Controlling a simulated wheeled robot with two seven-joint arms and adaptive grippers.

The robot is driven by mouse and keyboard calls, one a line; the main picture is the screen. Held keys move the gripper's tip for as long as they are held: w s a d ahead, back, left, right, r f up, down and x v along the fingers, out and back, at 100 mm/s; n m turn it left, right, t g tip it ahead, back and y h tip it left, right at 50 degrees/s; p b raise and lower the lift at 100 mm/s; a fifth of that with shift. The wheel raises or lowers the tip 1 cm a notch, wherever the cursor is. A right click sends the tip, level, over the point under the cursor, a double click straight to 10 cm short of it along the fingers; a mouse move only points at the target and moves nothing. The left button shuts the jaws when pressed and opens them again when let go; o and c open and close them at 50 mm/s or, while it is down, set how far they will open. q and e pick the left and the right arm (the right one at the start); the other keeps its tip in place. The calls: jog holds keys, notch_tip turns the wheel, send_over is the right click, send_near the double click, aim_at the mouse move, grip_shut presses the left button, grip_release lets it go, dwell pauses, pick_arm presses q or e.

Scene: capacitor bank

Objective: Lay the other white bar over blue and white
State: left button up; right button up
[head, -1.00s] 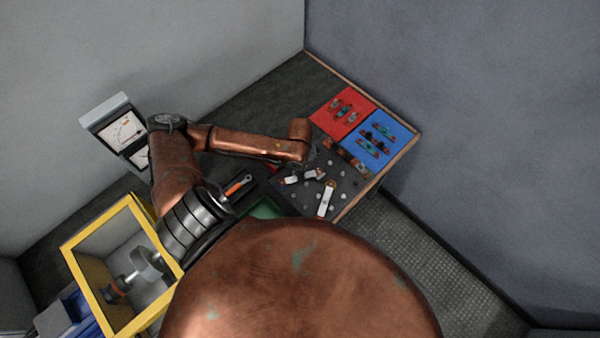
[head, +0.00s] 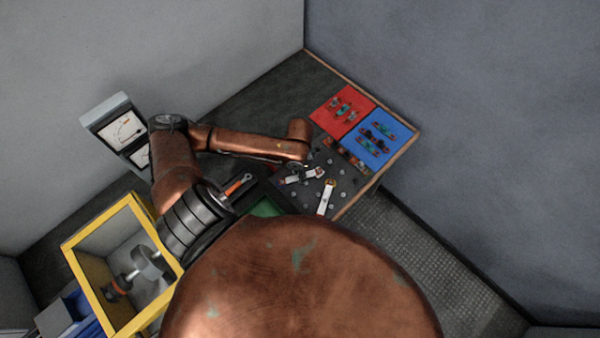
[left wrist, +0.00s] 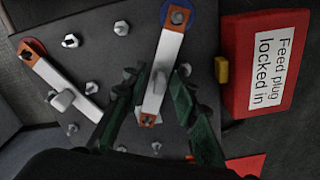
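In the left wrist view a white bar (left wrist: 164,68) with copper ends and a raised grip lies on the dark stud board (left wrist: 108,62). Its far end is at the stud with the blue disc (left wrist: 178,13); its near end is at another stud, whose marking I cannot see. My left gripper (left wrist: 160,70) has its green fingers on both sides of the grip, with gaps showing. The other white bar (left wrist: 62,88) lies to the left, one end at the red disc (left wrist: 32,48). Both bars show in the head view (head: 303,176) (head: 326,198). My right gripper is out of view.
A red block (left wrist: 265,62) labelled "Feed plug locked in" stands right of the board. Red (head: 340,108) and blue (head: 378,140) panels with small parts lie at the back right. A yellow-framed box (head: 82,262) and a meter (head: 122,130) stand at the left.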

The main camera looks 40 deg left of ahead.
pick_arm(q)
jog(key=shift+a+r, duration=0.1)
jog(key=shift+r, duration=0.05)
notch_tip(320, 180, up, 12)
dwell(0.5)
jog(key=shift+f, duration=0.2)
notch_tip(320, 180, down, 11)
jog(key=shift+r, duration=0.1)
jog(key=shift+s+f, duration=0.2)
jog(key=shift+f, duration=0.35)
jog(key=shift+r, duration=0.1)
jog(key=shift+w, duration=0.2)
jog(key=shift+r, duration=0.1)
